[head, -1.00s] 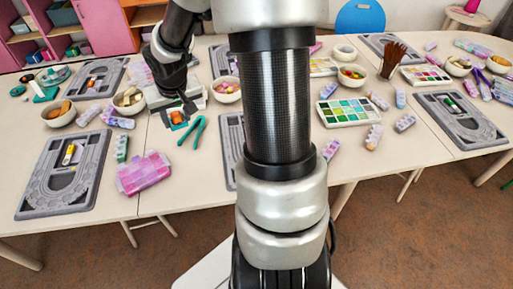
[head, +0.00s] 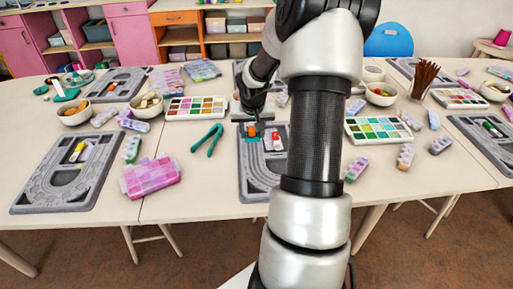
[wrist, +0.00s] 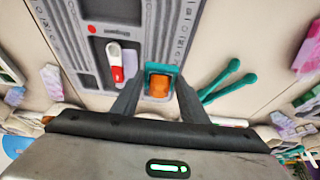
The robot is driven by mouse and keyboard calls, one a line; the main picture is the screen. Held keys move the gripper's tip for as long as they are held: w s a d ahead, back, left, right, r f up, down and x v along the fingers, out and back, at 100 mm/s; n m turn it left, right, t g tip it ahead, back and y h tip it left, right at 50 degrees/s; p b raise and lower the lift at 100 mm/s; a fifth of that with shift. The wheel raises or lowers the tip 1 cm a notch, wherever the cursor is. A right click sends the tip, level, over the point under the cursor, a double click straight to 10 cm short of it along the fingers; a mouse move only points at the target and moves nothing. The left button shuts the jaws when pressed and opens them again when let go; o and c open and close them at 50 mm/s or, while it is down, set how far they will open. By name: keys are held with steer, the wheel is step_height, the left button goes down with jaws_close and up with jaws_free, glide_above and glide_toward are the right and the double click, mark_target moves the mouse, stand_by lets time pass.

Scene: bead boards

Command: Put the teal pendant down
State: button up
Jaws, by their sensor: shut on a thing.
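The teal pendant (head: 252,130), a small teal piece with an orange middle, is held by my gripper (head: 250,120) near the upper left part of a grey bead board (head: 256,182). In the wrist view the pendant (wrist: 163,69) sits between the two fingertips of my gripper (wrist: 158,88), which are shut on it. The board (wrist: 150,38) lies under and beside it, with a white and red piece (wrist: 117,66) in a recess. I cannot tell whether the pendant touches the board. My arm hides the board's right side in the head view.
Teal-handled pliers (head: 208,138) lie left of the board. A pink bead box (head: 150,177) and another grey board (head: 30,192) lie further left. Paint palettes (head: 167,108) (head: 354,140) flank the board. Bare table shows around the pliers.

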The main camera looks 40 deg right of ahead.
mark_target(252, 138)
step_height(252, 138, down, 5)
steer(key=shift+f+b, duration=0.1)
steer(key=shift+b, duration=0.65)
steer(key=shift+f, duration=0.2)
steer(key=o, duration=1.1)
steer(key=shift+c, duration=0.2)
steer(key=shift+r, duration=0.1)
steer(key=shift+s+a+r, duration=0.1)
steer(key=shift+r, duration=0.5)
steer(key=p+v, duration=0.3)
steer(key=v, duration=0.8)
